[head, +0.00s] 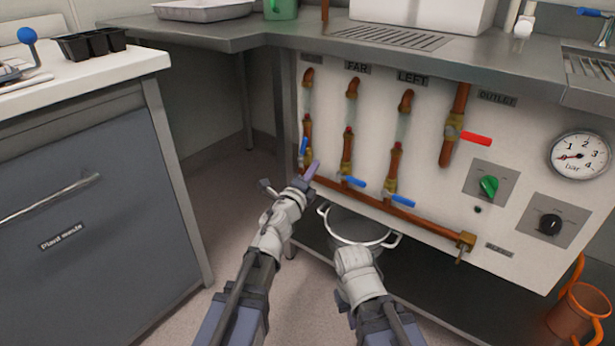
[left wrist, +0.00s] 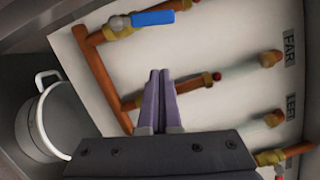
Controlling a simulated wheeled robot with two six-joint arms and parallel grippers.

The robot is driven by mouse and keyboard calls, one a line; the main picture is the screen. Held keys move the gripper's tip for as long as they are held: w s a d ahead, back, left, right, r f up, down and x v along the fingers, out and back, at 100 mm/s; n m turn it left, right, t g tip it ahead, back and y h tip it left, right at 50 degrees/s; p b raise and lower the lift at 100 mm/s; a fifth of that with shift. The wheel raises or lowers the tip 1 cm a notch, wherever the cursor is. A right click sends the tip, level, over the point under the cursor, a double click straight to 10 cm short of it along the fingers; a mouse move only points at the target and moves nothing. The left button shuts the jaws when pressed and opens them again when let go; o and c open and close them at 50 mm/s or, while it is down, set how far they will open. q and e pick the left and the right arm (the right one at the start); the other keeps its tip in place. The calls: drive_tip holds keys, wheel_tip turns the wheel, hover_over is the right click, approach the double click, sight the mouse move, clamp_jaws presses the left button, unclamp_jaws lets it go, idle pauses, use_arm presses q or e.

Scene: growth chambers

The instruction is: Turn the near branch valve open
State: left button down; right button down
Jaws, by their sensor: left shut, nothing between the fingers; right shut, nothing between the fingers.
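A white panel carries several copper branches with blue-handled valves. The leftmost branch valve (head: 303,148) has its blue lever along its pipe; its label is too dark to read. The FAR valve lever (head: 353,181) and the LEFT valve lever (head: 401,201) stick out sideways. My left gripper (head: 312,170) is shut and empty, its purple fingers between the leftmost and FAR branches. In the left wrist view, its fingers (left wrist: 160,75) point at the panel, beside the leftmost branch's blue lever (left wrist: 152,18). My right gripper (head: 355,262) is low in front of the pot; its fingers are hidden.
The outlet valve has a red lever (head: 475,139). A pressure gauge (head: 579,156), a green knob (head: 488,186) and a black knob (head: 550,224) are at the right. A pot (head: 392,240) stands below the manifold pipe (head: 425,222). A grey cabinet (head: 90,200) stands at left.

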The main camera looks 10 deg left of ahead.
sight(306, 145)
use_arm(q)
drive_tip(key=shift+w+a+r+p, duration=0.2)
drive_tip(key=shift+w+a, duration=0.15)
drive_tip(key=shift+w, duration=0.65)
drive_tip(key=shift+w+a+r+p, duration=0.25)
drive_tip(key=shift+w+a, duration=0.15)
drive_tip(key=shift+w, duration=0.55)
drive_tip(key=shift+w+a+r+p, duration=0.2)
drive_tip(key=shift+w+a, duration=0.15)
drive_tip(key=shift+w, duration=0.65)
drive_tip(key=shift+w+a+r+p, duration=0.15)
drive_tip(key=shift+a+r+p, duration=0.15)
drive_tip(key=shift+r+p, duration=0.1)
drive_tip(key=shift+w+a+n, duration=0.1)
drive_tip(key=shift+a+n, duration=0.1)
drive_tip(key=shift+n, duration=0.3)
drive_tip(key=shift+w+a+r+p, duration=0.15)
drive_tip(key=shift+a+p, duration=0.1)
drive_tip(key=shift+p, duration=0.1)
drive_tip(key=shift+d, duration=0.1)
